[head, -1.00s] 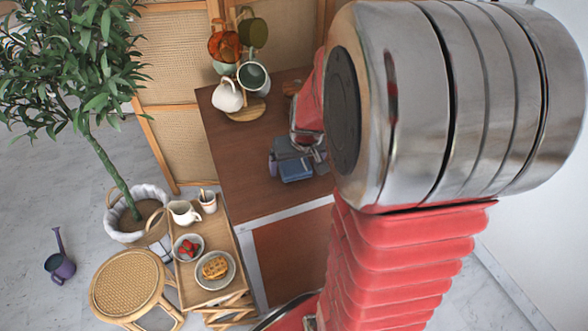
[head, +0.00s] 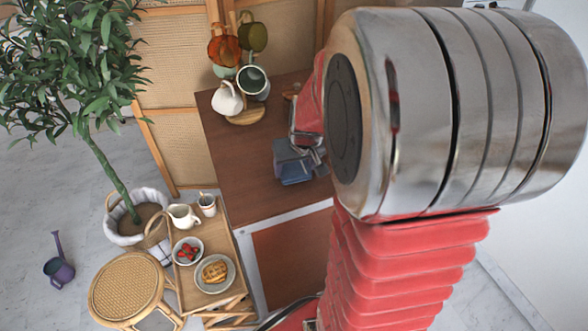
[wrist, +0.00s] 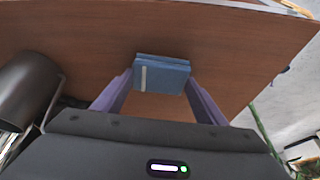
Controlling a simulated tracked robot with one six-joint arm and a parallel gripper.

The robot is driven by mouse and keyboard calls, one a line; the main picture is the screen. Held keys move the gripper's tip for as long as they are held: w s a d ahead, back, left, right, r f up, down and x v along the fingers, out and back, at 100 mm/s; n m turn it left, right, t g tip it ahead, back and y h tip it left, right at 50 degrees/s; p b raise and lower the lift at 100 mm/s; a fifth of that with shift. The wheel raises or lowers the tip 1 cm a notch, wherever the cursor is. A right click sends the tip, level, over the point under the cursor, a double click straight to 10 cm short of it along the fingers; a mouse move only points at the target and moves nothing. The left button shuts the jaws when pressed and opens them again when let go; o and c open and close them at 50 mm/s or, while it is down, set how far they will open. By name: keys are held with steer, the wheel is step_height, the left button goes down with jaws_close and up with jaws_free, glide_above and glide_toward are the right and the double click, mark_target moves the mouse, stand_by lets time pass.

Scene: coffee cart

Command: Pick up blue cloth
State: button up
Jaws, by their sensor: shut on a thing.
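The blue cloth (wrist: 165,76) is a folded, flat block with a pale stripe near its left end. In the wrist view it sits between the two purple fingers of my gripper (wrist: 160,84), which are shut on it. In the head view the cloth (head: 295,173) shows at the end of my gripper (head: 302,158), over the brown cart top (head: 238,180). My arm hides part of the gripper and the cart's right side. I cannot tell whether the cloth still touches the cart top.
A mug tree (head: 245,117) with several mugs stands at the cart's back. A dark cylinder (wrist: 27,88) is close at left in the wrist view. A wooden tray (head: 188,282) holds a pitcher, bowl and plate beside the cart. The cart top left of the cloth is clear.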

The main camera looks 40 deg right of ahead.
mark_target(295, 170)
step_height(295, 170, up, 10)
steer(key=shift+f, duration=0.15)
stand_by(0.3)
steer(key=shift+f, duration=0.1)
stand_by(0.4)
